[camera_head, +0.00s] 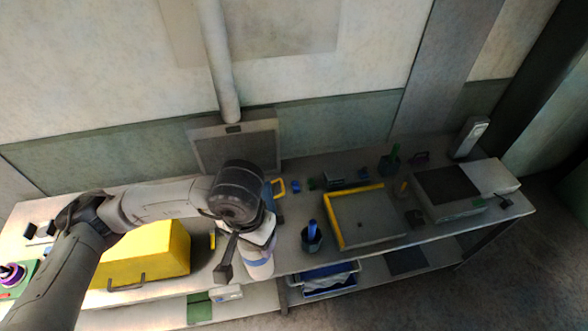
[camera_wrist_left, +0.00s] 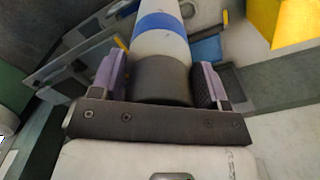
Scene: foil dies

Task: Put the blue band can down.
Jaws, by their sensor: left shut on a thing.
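The blue band can (camera_head: 258,266) is white with a blue band and shows below my left gripper (camera_head: 245,236) in the head view. In the left wrist view my left gripper (camera_wrist_left: 160,82) has a finger on each side of the can's dark end, and the white body and blue band of the can (camera_wrist_left: 158,24) extend away from it. The gripper is shut on the can. The can shows against the bench's front edge; I cannot tell whether its base touches anything. My right gripper is not in view.
A yellow box (camera_head: 150,250) stands left of the can. To the right are a dark cup with a blue-handled tool (camera_head: 312,238) and a yellow-edged tray (camera_head: 365,222). A blue-and-white bin (camera_head: 328,281) sits on the lower shelf. A dark panel (camera_head: 240,150) stands behind.

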